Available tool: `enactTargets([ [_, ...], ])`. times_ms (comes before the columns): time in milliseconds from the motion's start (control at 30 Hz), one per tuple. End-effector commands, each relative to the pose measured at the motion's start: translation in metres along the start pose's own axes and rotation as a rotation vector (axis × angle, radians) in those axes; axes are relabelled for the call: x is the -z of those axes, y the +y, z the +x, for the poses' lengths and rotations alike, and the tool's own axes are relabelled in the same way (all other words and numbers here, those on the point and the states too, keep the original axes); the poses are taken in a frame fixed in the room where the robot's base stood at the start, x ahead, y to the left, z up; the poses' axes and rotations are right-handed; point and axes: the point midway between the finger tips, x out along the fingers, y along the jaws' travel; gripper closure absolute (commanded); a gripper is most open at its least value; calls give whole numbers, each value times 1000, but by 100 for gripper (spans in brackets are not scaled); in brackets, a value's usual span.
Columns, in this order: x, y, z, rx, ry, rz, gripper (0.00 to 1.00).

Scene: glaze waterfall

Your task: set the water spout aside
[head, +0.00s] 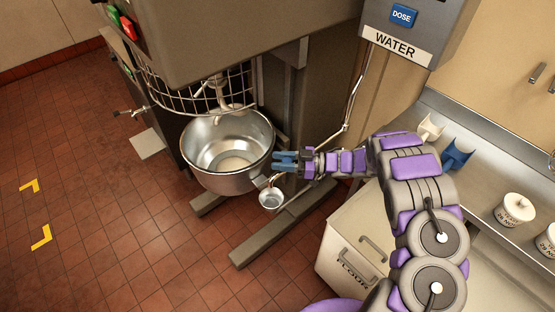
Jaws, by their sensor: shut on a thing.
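The water spout (354,101) is a thin metal pipe. It runs down from the grey water dispenser (412,20), bends, and slants down-left behind my arm toward the mixer bowl. My gripper (285,160) has blue fingertips and is at the bowl's right side. It is shut on the spout near its lower end, though the exact contact is small and partly hidden. The steel mixer bowl (205,168) stands open below the wire guard.
The mixer's wire guard (203,101) and column (305,95) stand close to my gripper. A white flour bin (357,243) is at the lower right. A steel counter (482,178) holds a blue scoop (457,156), a cream scoop (430,128) and tubs. The red tiled floor at left is mostly clear.

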Motion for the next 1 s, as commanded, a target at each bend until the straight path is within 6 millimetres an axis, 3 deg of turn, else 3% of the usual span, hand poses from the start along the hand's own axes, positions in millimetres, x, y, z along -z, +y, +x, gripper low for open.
enactTargets([
  [433, 0, -4, -4, 11, 1, 2, 100],
  [467, 0, -4, -5, 11, 1, 3, 63],
  [500, 0, -4, -5, 11, 2, 3, 59],
  [700, 0, -4, -3, 12, 1, 4, 42],
  [1000, -1, -3, -3, 12, -1, 3, 42],
])
